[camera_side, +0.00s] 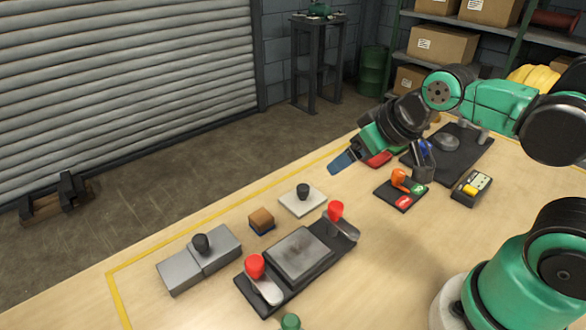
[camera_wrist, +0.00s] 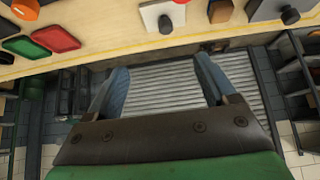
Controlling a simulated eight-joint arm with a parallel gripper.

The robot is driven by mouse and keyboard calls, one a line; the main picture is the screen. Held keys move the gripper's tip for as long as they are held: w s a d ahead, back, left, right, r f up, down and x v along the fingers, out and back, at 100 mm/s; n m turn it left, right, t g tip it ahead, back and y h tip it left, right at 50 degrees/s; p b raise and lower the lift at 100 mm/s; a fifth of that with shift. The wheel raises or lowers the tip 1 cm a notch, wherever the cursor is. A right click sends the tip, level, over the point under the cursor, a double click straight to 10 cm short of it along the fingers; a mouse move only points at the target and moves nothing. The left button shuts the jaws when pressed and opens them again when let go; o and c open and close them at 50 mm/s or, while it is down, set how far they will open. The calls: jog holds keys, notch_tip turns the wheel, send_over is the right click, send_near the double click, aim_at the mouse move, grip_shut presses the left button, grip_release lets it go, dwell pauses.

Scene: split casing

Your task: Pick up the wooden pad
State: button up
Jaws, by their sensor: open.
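The wooden pad (camera_side: 262,217) is a small brown block with a dark blue underside. It sits on the table between the grey blocks and the white plate. In the wrist view an orange-brown block (camera_wrist: 220,11) at the top edge appears to be the same pad, partly cut off by the frame. My gripper (camera_side: 343,162) is in the air above the table's far edge, up and to the right of the pad and well apart from it. Its blue fingers (camera_wrist: 160,72) are spread and empty in the wrist view.
A white plate with a black knob (camera_side: 302,200) lies right of the pad. Grey blocks with a black knob (camera_side: 184,272) lie left of it. A dark fixture with red-handled clamps (camera_side: 300,254) lies in front. A button box (camera_side: 401,191) stands farther right.

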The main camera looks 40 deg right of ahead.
jog(key=shift+o, duration=0.5)
jog(key=m+g, duration=0.7)
jog(key=m, duration=1.1)
send_over(261, 215)
notch_tip(261, 215, down, 8)
jog(key=shift+r, duration=0.2)
jog(key=shift+f, duration=3)
